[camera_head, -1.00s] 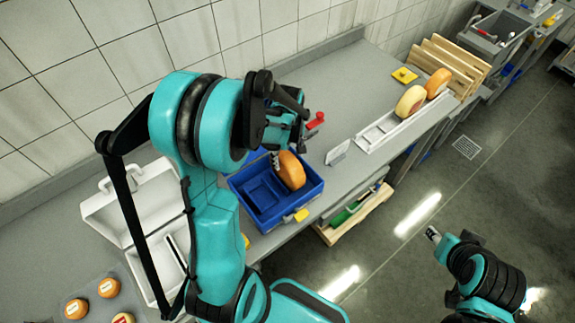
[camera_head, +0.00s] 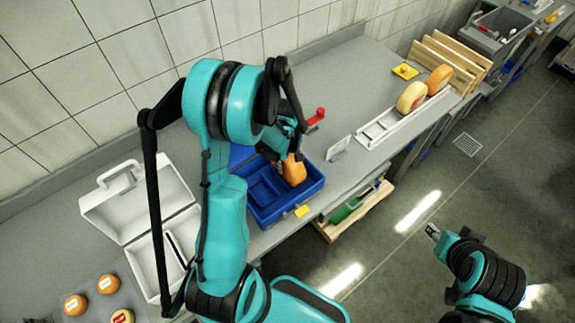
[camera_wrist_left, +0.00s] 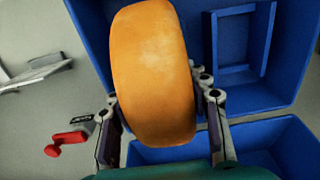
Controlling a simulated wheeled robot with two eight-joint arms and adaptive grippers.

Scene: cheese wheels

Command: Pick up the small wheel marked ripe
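An orange cheese wheel (camera_head: 294,171) stands on edge in the blue case (camera_head: 265,215). My left gripper (camera_head: 284,152) is at it from above. In the left wrist view the orange wheel (camera_wrist_left: 152,75) is between the two fingers of my left gripper (camera_wrist_left: 158,95), with little or no gap on either side; whether they press on it is unclear. No mark shows on this wheel. Small orange wheels with labels (camera_head: 108,284) (camera_head: 76,305) (camera_head: 122,317) lie at the lower left; their words are too small to read. My right gripper (camera_head: 433,233) hangs over the floor, its fingers too small to judge.
An open white case (camera_head: 125,215) is left of the blue case. A red-handled item (camera_head: 316,117) and a small white card (camera_head: 338,149) are nearby. Two more wheels (camera_head: 411,97) (camera_head: 439,79) stand on a white rack (camera_head: 375,132) at the right. The counter's back middle is clear.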

